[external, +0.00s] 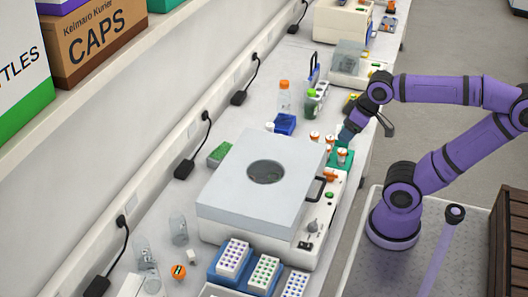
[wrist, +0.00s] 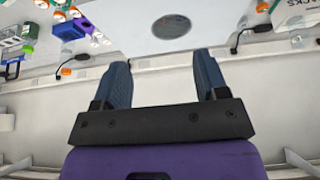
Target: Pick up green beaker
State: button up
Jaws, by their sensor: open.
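I cannot make out a green beaker for certain. A small clear container with green parts (external: 312,104) stands on the bench behind my gripper in the external view and may be it. My gripper (external: 347,132) is above the bench's right edge, beside a green rack (external: 333,160) holding orange-capped vials. In the wrist view my gripper (wrist: 163,78) is open, with two blue-grey fingers apart and nothing between them. A green item (wrist: 12,48) shows at that view's upper left; I cannot tell what it is.
A grey-lidded centrifuge (external: 235,190) fills the middle of the bench. An orange-capped bottle (external: 284,96) and a blue block (external: 285,124) stand behind it. Vial racks (external: 228,268) are at the front.

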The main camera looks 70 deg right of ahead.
jog(key=shift+o, duration=0.2)
dwell(0.3)
jog(key=o, duration=0.4)
jog(key=shift+w, duration=0.1)
